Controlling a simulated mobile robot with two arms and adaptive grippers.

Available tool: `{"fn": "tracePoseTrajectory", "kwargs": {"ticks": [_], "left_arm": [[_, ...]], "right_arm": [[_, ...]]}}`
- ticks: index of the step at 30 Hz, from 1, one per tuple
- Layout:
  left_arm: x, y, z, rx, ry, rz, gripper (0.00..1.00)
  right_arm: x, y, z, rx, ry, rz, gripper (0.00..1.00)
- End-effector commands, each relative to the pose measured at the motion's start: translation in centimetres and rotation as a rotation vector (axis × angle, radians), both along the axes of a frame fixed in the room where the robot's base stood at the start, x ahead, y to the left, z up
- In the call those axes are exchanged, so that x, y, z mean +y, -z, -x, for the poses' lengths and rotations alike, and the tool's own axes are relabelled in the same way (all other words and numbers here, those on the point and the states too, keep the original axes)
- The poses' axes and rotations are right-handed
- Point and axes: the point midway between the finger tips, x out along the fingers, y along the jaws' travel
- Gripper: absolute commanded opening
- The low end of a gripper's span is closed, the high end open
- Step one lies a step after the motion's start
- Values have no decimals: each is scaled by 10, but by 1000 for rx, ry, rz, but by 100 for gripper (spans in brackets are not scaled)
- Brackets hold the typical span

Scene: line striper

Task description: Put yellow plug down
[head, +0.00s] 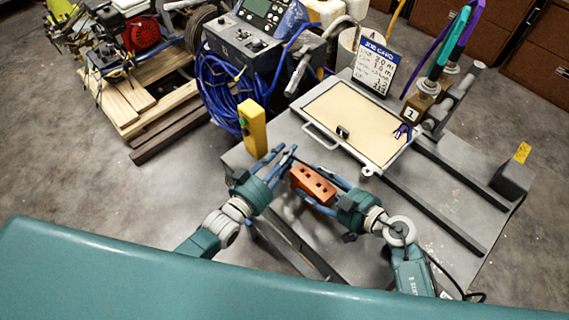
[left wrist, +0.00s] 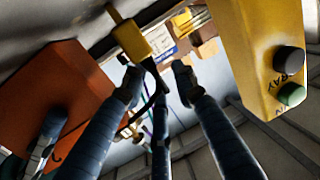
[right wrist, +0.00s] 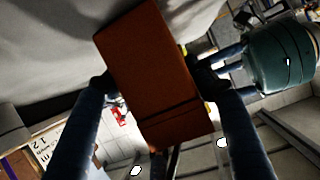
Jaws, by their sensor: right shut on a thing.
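The yellow plug (left wrist: 133,40) shows in the left wrist view, just beyond my left fingertips, with a black cable running back between the fingers. I cannot make it out in the head view. In the head view the left gripper (head: 283,155) is close to the orange block. My right gripper (head: 303,176) is shut on the orange block (head: 314,184), which has dark holes in its top. Its fingers lie on both sides of the block (right wrist: 155,75) in the right wrist view.
A yellow button box (head: 253,128) stands at the table's left edge, close to my left gripper. A shallow tan tray (head: 345,105) lies behind the block. A sign (head: 376,66) and numbered block (head: 413,111) stand behind.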

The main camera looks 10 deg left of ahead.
Motion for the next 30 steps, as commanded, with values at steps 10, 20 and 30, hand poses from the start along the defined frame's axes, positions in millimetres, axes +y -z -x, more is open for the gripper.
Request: {"fn": "tracePoseTrajectory", "kwargs": {"ticks": [10, 20, 30], "left_arm": [[0, 1, 0, 1, 0, 0, 0], [0, 0, 0, 1, 0, 0, 0], [0, -23, 0, -2, 1, 2, 0]], "right_arm": [[-1, 1, 0, 0, 1, 1, 12], [-1, 1, 0, 0, 1, 1, 12], [-1, 1, 0, 0, 1, 2, 12]]}}
